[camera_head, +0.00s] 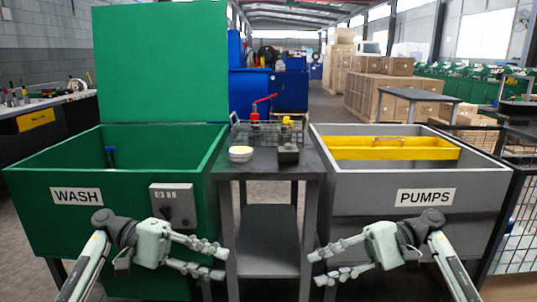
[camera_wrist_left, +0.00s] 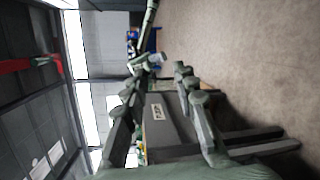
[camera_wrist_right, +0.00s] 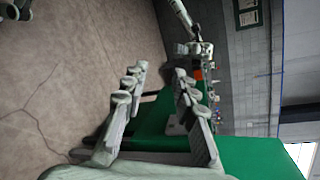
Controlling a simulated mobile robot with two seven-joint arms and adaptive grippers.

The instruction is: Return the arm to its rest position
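My left gripper (camera_head: 222,260) is in front of the right part of the green WASH bin (camera_head: 30,195), in the head view. Its fingers are spread and nothing is between them. My right gripper (camera_head: 314,269) is in front of the grey PUMPS bin (camera_head: 350,205), also with spread, empty fingers. The two grippers face each other across the front of the dark stand (camera_head: 265,240). The left wrist view shows the left fingers (camera_wrist_left: 168,75) apart, and the right wrist view shows the right fingers (camera_wrist_right: 158,75) apart.
A yellow tray (camera_head: 370,154) sits in the grey bin. A wire-mesh fence (camera_head: 517,235) stands at right.

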